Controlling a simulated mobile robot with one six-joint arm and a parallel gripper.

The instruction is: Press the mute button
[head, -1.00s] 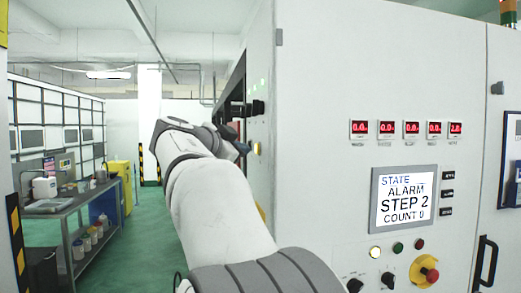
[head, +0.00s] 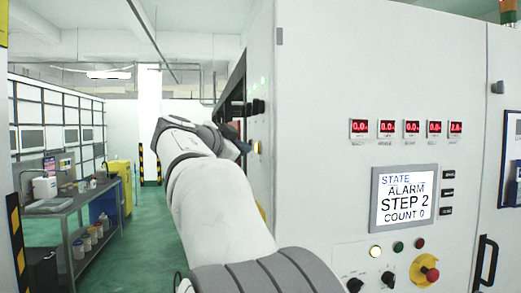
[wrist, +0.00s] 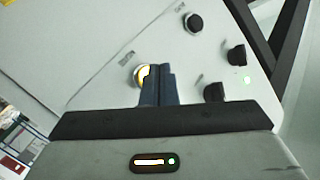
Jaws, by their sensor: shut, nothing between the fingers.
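A lit yellow-white round button (wrist: 140,75) sits on a light panel in the wrist view, partly hidden behind my fingers; a small label beside it is too blurred to read. I cannot tell for certain that it is the mute button. My gripper (wrist: 160,86) is shut and empty, its dark fingertips overlapping the button's right side in the picture. Whether they touch it is not clear. In the head view the yellow button (head: 257,147) is on the machine's narrow left face, with my gripper (head: 244,147) just left of it.
The machine's front has a screen (head: 404,198) reading "ALARM STEP 2 COUNT 0", a lit white button (head: 376,252) and a red emergency stop (head: 431,274). A workbench (head: 70,208) stands left across a clear green floor.

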